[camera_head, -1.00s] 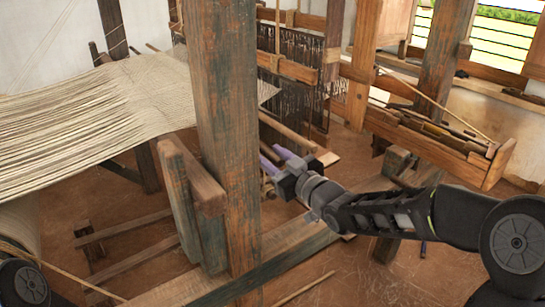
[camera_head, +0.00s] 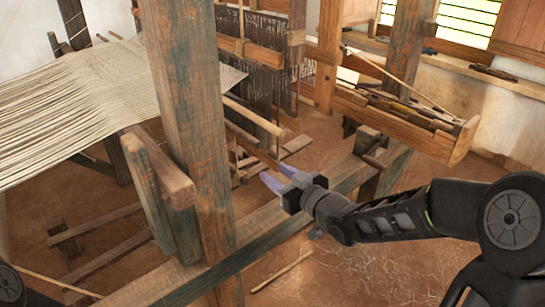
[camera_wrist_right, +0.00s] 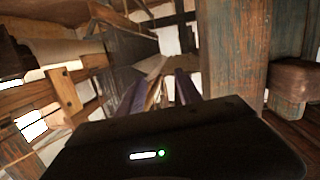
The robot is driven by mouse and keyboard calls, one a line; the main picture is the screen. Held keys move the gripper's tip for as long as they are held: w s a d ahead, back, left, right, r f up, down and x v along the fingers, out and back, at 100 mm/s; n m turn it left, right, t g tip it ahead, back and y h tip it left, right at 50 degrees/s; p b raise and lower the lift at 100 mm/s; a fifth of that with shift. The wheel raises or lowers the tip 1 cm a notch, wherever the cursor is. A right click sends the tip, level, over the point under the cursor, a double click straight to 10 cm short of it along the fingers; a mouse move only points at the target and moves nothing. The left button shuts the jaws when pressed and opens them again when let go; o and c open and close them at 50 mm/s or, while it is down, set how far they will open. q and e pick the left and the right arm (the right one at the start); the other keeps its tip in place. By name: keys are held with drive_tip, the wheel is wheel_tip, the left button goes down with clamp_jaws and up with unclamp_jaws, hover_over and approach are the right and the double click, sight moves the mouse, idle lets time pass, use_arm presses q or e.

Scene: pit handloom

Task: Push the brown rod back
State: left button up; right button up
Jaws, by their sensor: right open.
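A brown wooden rod (camera_head: 253,116) slants out from the loom behind the thick upright post, its near end free in the air. Other bars lie just below it, so I cannot be sure which one the task means. My right gripper (camera_head: 275,176) is right of the post, below and in front of the rod's near end. Its two purple fingers are apart and point toward the loom, with nothing clearly held. In the right wrist view the fingers (camera_wrist_right: 158,92) reach forward, with pale wooden bars beyond and between them. My left gripper is out of view.
The thick post (camera_head: 190,130) stands close on the left of my right gripper. A low beam (camera_head: 260,232) runs beneath it. Woven warp (camera_head: 70,105) spreads at the left. A wooden trough (camera_head: 410,118) with tools is at the right.

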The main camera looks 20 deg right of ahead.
drive_tip(key=s+a+f+m+g, duration=0.1)
drive_tip(key=s+a+f+g, duration=0.1)
drive_tip(key=f, duration=0.5)
drive_tip(key=s+a+f+m+g, duration=0.1)
drive_tip(key=s+a+f+g, duration=0.1)
drive_tip(key=f, duration=0.5)
drive_tip(key=s+a+f+m+g, duration=0.1)
drive_tip(key=s+a+f, duration=0.1)
drive_tip(key=f, duration=0.5)
drive_tip(key=shift+s+f+g+h+p, duration=0.3)
drive_tip(key=shift+s+f+g+p, duration=0.05)
drive_tip(key=shift+s+f+g, duration=0.1)
drive_tip(key=n+t+y+b, duration=0.3)
drive_tip(key=n+t+b, duration=0.2)
drive_tip(key=n+t, duration=0.15)
approach(259, 145)
drive_tip(key=shift+m, duration=0.25)
drive_tip(key=x, duration=0.5)
drive_tip(key=shift+a+f, duration=0.1)
drive_tip(key=shift+w, duration=0.1)
